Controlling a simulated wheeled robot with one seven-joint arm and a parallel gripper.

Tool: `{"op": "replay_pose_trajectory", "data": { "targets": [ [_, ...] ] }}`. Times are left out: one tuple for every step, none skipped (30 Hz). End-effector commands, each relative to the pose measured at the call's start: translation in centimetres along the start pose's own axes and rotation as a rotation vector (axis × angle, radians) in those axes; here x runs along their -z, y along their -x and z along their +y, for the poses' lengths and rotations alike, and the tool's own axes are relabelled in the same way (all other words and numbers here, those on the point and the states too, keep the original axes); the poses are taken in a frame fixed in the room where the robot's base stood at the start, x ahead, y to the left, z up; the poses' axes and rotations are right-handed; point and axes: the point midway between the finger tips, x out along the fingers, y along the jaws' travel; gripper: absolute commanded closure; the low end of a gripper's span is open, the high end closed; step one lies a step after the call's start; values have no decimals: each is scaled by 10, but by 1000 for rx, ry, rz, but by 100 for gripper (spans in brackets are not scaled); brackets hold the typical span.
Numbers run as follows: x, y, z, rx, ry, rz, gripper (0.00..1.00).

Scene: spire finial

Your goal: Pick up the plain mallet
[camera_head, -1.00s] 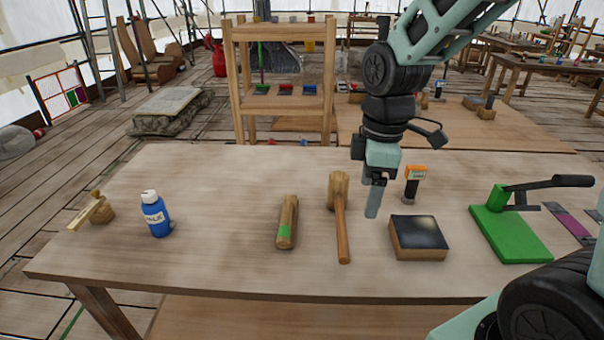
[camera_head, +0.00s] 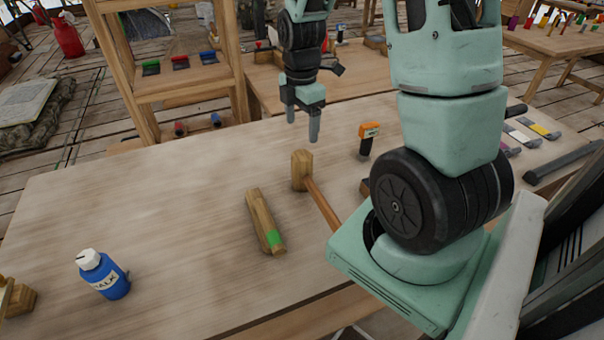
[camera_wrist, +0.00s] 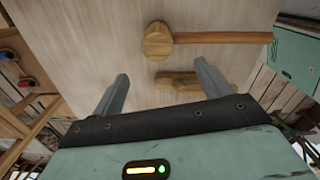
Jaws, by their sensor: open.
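The plain mallet (camera_head: 302,170) is all bare wood and lies on the table, with its head toward the far side. In the head view my arm hides the near end of its handle. In the wrist view the mallet (camera_wrist: 157,41) lies beyond the fingertips, its handle running right. My gripper (camera_head: 302,125) is open and empty, in the air beyond the mallet head and apart from it. Both fingers of my gripper (camera_wrist: 161,75) show in the wrist view with a gap between them.
A short wooden piece with a green patch (camera_head: 262,215) lies left of the mallet. A blue bottle (camera_head: 103,275) stands at the front left. An orange-topped item (camera_head: 368,138) stands right of the mallet. A wooden shelf rack (camera_head: 180,90) is behind the table. The table's left middle is clear.

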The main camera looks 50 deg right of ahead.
Motion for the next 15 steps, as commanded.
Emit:
{"op": "replay_pose_trajectory", "data": {
  "targets": [
    [1,-12,-2,8,1,1,23],
    [1,-18,-2,8,1,1,23],
    [1,-26,-1,8,2,1,23],
    [1,-31,-1,7,1,1,23],
    [1,-36,-1,6,1,1,23],
    [1,-42,-1,5,1,1,23],
    [0,-46,-1,4,0,1,23],
    [0,-50,-1,4,0,1,23],
    [0,-54,0,3,0,0,23],
    [0,-56,0,2,0,0,23],
    [0,-58,0,2,0,0,23],
    [0,-59,0,1,0,0,23],
    [0,-60,0,1,0,0,23],
    [0,-62,0,1,0,0,23],
    [0,-63,0,1,0,0,23]
  ]
}}
